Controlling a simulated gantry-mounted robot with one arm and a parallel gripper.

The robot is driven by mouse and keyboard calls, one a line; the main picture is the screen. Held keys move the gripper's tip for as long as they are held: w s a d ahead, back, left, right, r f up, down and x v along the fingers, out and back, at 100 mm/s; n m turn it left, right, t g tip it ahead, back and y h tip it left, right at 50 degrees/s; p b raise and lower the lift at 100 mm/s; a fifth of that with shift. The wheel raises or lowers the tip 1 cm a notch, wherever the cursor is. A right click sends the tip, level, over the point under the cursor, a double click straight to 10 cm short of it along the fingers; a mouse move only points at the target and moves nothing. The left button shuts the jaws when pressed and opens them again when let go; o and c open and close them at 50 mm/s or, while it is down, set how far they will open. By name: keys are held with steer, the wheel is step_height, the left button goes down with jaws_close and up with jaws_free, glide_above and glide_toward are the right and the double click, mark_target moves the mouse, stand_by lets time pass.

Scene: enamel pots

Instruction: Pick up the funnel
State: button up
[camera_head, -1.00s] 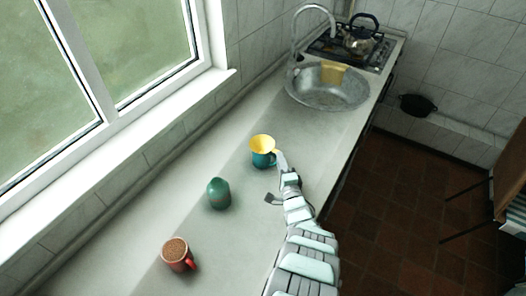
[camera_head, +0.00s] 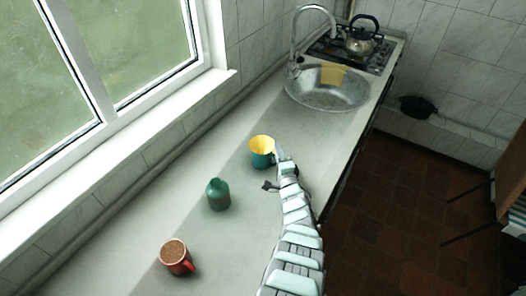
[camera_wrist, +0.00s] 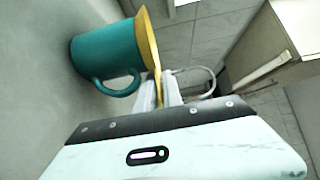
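The yellow funnel (camera_head: 261,144) sits mouth up in the teal mug (camera_head: 262,160) on the worktop. In the wrist view the funnel (camera_wrist: 149,42) shows edge-on as a yellow rim over the mug (camera_wrist: 105,52), whose handle points toward my gripper. My gripper (camera_head: 281,153) is at the funnel's right side, by its yellow tab. In the wrist view my gripper (camera_wrist: 159,92) has its two pale fingers close together, with the thin yellow tab between them. I cannot tell whether they press on it. The funnel's spout is hidden in the mug.
A green bottle-like vessel (camera_head: 219,195) and a red mug (camera_head: 177,257) with brown contents stand nearer on the worktop. The sink (camera_head: 327,93), with a yellow item at its far edge, and a kettle (camera_head: 361,39) on the hob lie beyond. The worktop between sink and teal mug is clear.

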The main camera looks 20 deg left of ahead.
jaws_close()
stand_by(0.4)
